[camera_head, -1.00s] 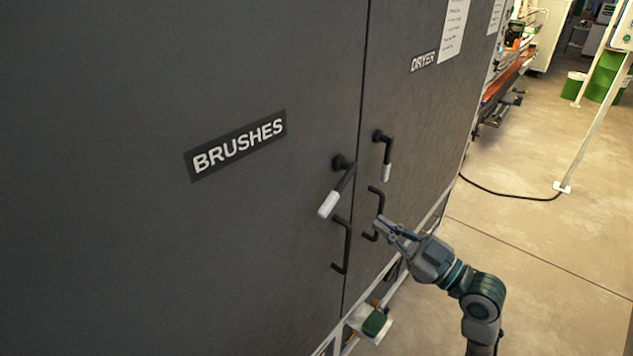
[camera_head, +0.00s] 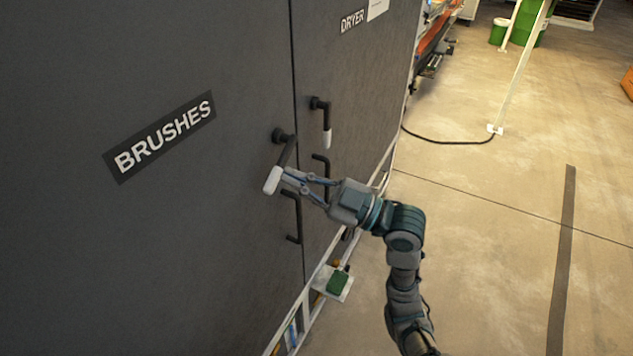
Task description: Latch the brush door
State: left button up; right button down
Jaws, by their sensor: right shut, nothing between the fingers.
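The brush door (camera_head: 120,240) is the large dark grey panel on the left, with a white-lettered BRUSHES label (camera_head: 163,137). Its latch handle (camera_head: 284,153) is a black lever near the door's right edge, slanting down-left to a white grip (camera_head: 272,181). A black pull handle (camera_head: 293,217) sits below it. My right gripper (camera_head: 287,176) is shut and empty, with its fingertips right by the white grip, on its right side. I cannot tell whether they touch it. My left gripper is not in view.
The DRYER door (camera_head: 350,70) adjoins on the right, with its own latch lever (camera_head: 326,120) pointing down and a pull handle partly behind my gripper. A small shelf with a green item (camera_head: 338,282) is below. Open concrete floor (camera_head: 480,240) lies to the right, with a cable.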

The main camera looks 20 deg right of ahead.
aim_at(276, 176)
jog(key=x, duration=0.4)
jog(key=shift+s+r+p, duration=0.15)
jog(key=shift+p, duration=0.25)
jog(key=f, duration=0.1)
jog(key=w+f, duration=0.1)
jog(key=shift+d+f, duration=0.15)
jog(key=shift+f, duration=0.15)
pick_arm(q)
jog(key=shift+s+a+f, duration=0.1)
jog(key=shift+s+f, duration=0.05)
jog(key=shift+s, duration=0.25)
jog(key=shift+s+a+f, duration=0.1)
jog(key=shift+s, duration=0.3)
pick_arm(e)
jog(key=shift+w+d+f, duration=0.25)
jog(key=shift+d+f, duration=0.4)
jog(key=shift+d, duration=0.05)
pick_arm(q)
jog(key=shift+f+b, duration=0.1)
jog(key=shift+b, duration=0.25)
pick_arm(e)
jog(key=shift+a, duration=0.1)
